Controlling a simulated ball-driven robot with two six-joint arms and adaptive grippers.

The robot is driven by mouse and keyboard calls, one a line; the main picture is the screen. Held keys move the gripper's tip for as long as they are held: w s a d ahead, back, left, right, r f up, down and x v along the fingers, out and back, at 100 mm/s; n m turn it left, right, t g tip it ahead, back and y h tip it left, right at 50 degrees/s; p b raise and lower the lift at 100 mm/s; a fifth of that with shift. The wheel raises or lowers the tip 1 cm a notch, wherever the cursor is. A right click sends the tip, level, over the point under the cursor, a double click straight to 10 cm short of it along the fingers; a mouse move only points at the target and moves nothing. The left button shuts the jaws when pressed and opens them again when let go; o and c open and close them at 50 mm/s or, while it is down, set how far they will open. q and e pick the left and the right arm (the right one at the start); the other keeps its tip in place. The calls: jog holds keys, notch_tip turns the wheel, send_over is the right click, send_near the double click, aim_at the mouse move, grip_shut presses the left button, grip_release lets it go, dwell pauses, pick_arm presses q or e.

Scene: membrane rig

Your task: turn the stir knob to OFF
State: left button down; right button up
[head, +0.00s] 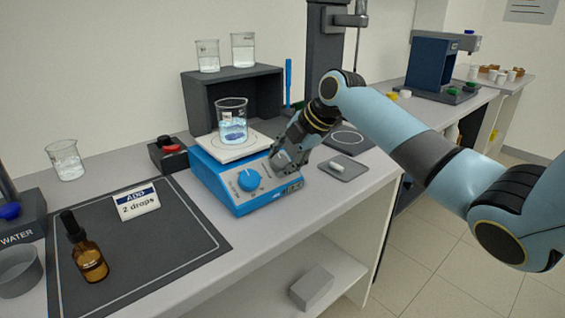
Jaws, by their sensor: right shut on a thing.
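A blue hotplate stirrer (222,190) with a white top plate stands on the bench. A beaker (232,122) of bluish liquid sits on the plate. On the sloped front panel, a blue knob (248,178) shows at the left, clear of my gripper; its label is too small to read. My right gripper (283,162) reaches down to the right part of the panel and is shut there on the stir knob, which its fingers hide. The knob's setting cannot be read. My left gripper is not in view.
A dark mat (140,245) holds a brown dropper bottle (88,258) and a sign reading "ADD 2 drops" (138,202). A small box with a red button (168,152) stands left of the stirrer. A grey pad (342,168) lies right of it. A dark shelf (200,92) stands behind.

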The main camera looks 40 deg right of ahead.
jog(key=shift+n, duration=0.9)
jog(key=o, duration=1.2)
jog(key=shift+c, duration=0.2)
jog(key=v, duration=1.2)
jog(key=shift+w, duration=0.15)
